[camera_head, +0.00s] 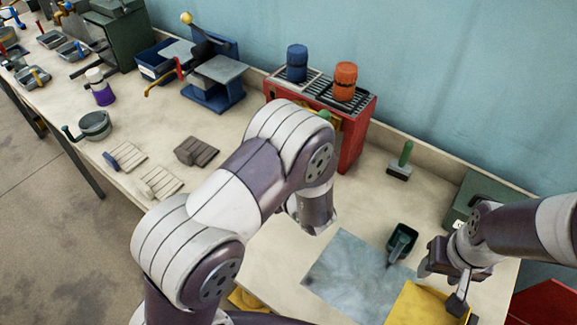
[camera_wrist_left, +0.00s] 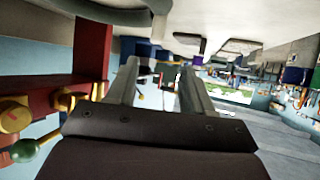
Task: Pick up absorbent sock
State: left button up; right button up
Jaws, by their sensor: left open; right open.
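Several ribbed, soft-looking pieces lie on the bench at the left: a dark brown-grey one (camera_head: 197,151), a paler grey one (camera_head: 125,157) and a beige one (camera_head: 159,182). I cannot tell for sure which is the absorbent sock. My left arm crosses the middle of the head view and hides part of the bench; its fingertips are not clear there. In the left wrist view my left gripper (camera_wrist_left: 160,75) is open, with nothing between its fingers. My right gripper (camera_head: 441,287) is open above the front right of the bench, by a yellow piece (camera_head: 418,305).
A red stand (camera_head: 358,135) carries a blue can (camera_head: 297,63) and an orange can (camera_head: 345,81) at the back. A blue-grey sheet (camera_head: 345,280), a dark green scoop (camera_head: 402,242) and a green-handled brush (camera_head: 402,160) lie to the right. The bench is clear around the brown-grey piece.

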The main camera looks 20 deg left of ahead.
pick_arm(q)
jog(key=x, duration=0.4)
jog(key=p+x, duration=0.1)
jog(key=x, duration=0.2)
jog(key=shift+w+f, duration=0.35)
jog(key=shift+f, duration=0.1)
jog(key=shift+w, duration=0.1)
grip_shut()
